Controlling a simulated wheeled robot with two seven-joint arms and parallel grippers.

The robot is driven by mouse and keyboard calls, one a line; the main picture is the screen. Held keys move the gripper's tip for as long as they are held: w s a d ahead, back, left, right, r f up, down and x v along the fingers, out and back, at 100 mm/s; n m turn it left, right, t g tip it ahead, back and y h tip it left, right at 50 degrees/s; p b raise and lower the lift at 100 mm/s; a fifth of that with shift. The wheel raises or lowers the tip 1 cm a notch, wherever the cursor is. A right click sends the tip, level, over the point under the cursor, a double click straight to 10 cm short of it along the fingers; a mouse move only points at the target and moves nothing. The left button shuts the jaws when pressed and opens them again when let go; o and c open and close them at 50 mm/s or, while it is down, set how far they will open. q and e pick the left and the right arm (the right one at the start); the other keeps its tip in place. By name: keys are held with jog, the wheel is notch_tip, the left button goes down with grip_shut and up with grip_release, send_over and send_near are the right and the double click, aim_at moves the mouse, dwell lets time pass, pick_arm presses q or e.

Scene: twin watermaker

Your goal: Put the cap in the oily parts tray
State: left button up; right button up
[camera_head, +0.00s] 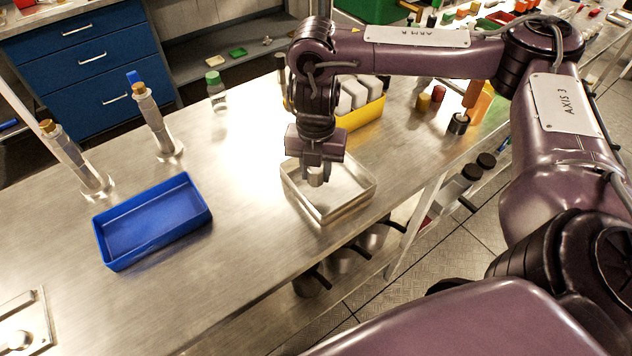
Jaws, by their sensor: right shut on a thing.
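My right gripper (316,172) points down over the shallow metal tray (345,213) near the bench's right edge. It is shut on a small pale grey piece, the cap (316,179), which is partly hidden by the fingers. The cap is inside the tray's outline in the picture; I cannot tell whether it touches the tray floor. An empty blue tray (152,222) lies farther left on the bench. No label shows which tray is the oily parts one. My left gripper is not in view.
Two upright metal fittings (158,125) with coloured tops stand at the left. A yellow bin (363,114) with white containers stands behind my right gripper. A green-capped bottle (216,92) stands at the back. The steel bench (235,255) is clear between the trays.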

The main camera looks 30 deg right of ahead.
aim_at(316, 190)
jog(key=shift+f, duration=1.75)
jog(key=shift+f, duration=0.15)
jog(key=o, duration=1)
jog(key=shift+r, duration=0.3)
notch_tip(316, 190, up, 2)
jog(key=shift+r, duration=0.15)
notch_tip(316, 190, up, 9)
jog(key=p, duration=0.2)
jog(key=shift+r+p, duration=0.2)
jog(key=shift+p, duration=0.15)
